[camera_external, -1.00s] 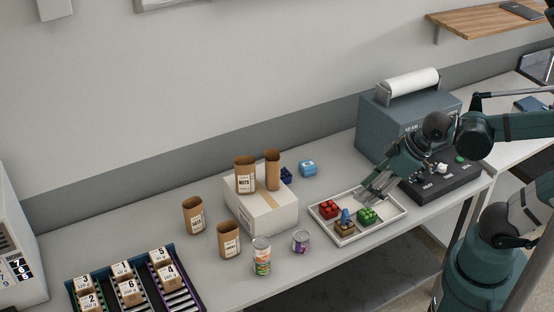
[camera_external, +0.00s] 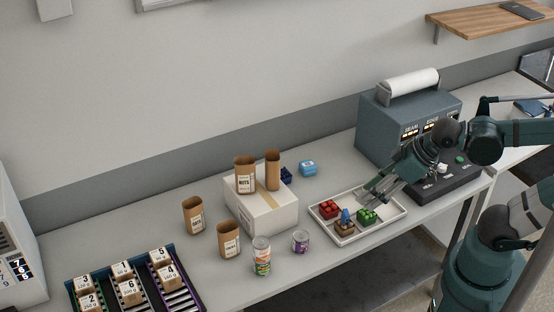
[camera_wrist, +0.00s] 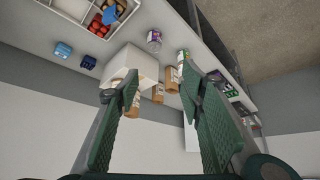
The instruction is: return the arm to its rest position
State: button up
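My gripper (camera_external: 372,192) hangs above the back right part of the white tray (camera_external: 399,215) in the external view. In the wrist view its two green fingers (camera_wrist: 165,110) stand wide apart with nothing between them. My arm reaches in from the right, in front of the grey machine.
The grey machine (camera_external: 385,130) with a white roll stands close behind my arm. A white box (camera_external: 262,213) bears two brown tubs. Numbered boxes (camera_external: 130,290) lie front left.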

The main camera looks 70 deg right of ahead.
jog(key=shift+f+b, duration=2.45)
jog(key=shift+f, duration=0.3)
